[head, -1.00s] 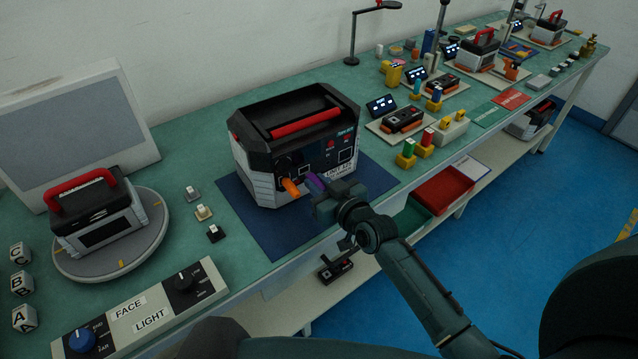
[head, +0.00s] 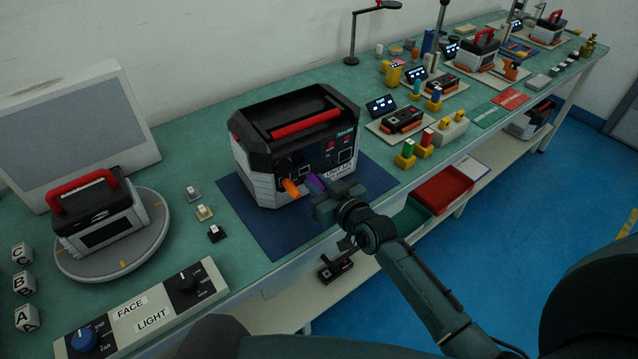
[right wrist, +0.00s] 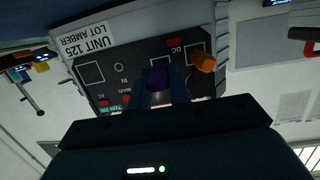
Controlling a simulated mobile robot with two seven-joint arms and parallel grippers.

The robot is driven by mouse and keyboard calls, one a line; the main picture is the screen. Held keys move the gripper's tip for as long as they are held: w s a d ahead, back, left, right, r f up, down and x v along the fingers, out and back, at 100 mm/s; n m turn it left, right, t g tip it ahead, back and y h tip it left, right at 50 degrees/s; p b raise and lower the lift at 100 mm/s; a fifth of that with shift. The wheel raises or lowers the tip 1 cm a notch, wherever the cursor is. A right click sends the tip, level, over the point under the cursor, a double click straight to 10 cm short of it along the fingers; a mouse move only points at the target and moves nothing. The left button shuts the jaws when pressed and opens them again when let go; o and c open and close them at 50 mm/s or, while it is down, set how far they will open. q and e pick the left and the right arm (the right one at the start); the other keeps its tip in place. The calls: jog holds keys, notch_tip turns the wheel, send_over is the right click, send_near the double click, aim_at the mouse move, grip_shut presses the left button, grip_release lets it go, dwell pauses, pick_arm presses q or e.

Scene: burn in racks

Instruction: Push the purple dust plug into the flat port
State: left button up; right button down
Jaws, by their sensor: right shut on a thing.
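The purple dust plug (head: 315,183) is between the fingers of my right gripper (head: 321,195), in front of the unit's front panel. The unit (head: 262,150) is a black and grey box with a red handle. In the right wrist view the panel is upside down, and the plug (right wrist: 158,77) overlaps it between the fingers (right wrist: 160,90). The plug and fingers hide the panel behind them, so I cannot tell whether the plug touches a port. A square outlined port (right wrist: 92,73) shows on the panel. I cannot tell which port is the flat one. My left gripper is not in view.
An orange plug (head: 291,187) sticks out of the panel beside the purple one. The unit stands on a blue mat (head: 262,228). A turntable (head: 155,235) with another unit and a control box (head: 140,310) are at left. A red bin (head: 443,190) is at right.

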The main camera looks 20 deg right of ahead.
jog(key=shift+b+x, duration=0.4)
jog(key=shift+x, duration=0.65)
jog(key=c, duration=1.2)
grip_release()
jog(key=shift+r, duration=0.2)
jog(key=shift+c, duration=0.2)
jog(key=shift+s+d, duration=0.15)
jog(key=shift+s, duration=0.2)
jog(key=v, duration=1.2)
jog(key=s+a+f+g, duration=0.2)
jog(key=s+f, duration=0.4)
jog(key=s, duration=0.2)
jog(key=s+a+f+g+h, duration=0.1)
jog(key=s+a+f+g, duration=0.1)
jog(key=s+f, duration=0.5)
jog(key=shift+s+g, duration=0.4)
